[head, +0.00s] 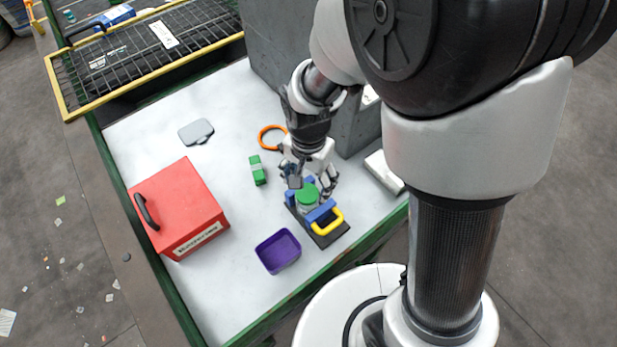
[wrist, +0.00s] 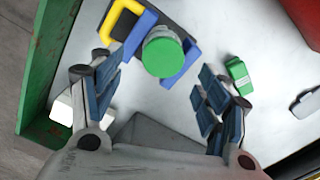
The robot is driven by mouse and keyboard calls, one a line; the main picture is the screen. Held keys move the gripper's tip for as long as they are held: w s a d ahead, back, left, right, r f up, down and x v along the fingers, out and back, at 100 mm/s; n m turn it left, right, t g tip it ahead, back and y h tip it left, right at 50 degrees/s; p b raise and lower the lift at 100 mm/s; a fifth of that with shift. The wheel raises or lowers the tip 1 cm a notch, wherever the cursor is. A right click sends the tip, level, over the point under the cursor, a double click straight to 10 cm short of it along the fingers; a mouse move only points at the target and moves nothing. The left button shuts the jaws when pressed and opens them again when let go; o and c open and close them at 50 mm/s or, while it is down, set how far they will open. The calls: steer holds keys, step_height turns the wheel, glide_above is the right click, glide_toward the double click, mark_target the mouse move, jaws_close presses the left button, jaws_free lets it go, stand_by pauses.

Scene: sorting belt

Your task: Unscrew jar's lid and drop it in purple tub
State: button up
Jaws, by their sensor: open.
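The jar (wrist: 151,66) with its green lid (head: 307,194) stands in a blue clamp on a dark base plate (head: 330,238) with a yellow handle. The green lid (wrist: 162,55) is on the jar in the wrist view. My gripper (head: 308,183) is open at the jar in the head view. In the wrist view the fingers (wrist: 160,92) are wide apart with nothing between the pads, and the lid lies beyond the fingertips. The purple tub (head: 278,251) stands to the lower left of the clamp and looks empty.
A red box (head: 180,208) with a black handle stands at the left. A green block (head: 257,170), an orange ring (head: 271,137) and a grey case (head: 196,131) lie on the white table. A grey block rises behind my arm. Table between red box and tub is clear.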

steer(key=shift+o, duration=0.2)
steer(key=shift+w+r+n, duration=0.1)
steer(key=shift+r+n, duration=0.35)
steer(key=shift+n, duration=0.55)
step_height(320, 180, up, 5)
steer(key=n+p, duration=0.3)
steer(key=n, duration=1)
step_height(320, 180, up, 7)
steer(key=n+p, duration=0.4)
steer(key=n, duration=1.5)
glide_above(310, 190)
step_height(310, 190, down, 18)
steer(key=b, duration=0.4)
steer(key=shift+r, duration=0.15)
steer(key=shift+a, duration=0.1)
steer(key=shift+c, duration=0.5)
steer(key=c, duration=1)
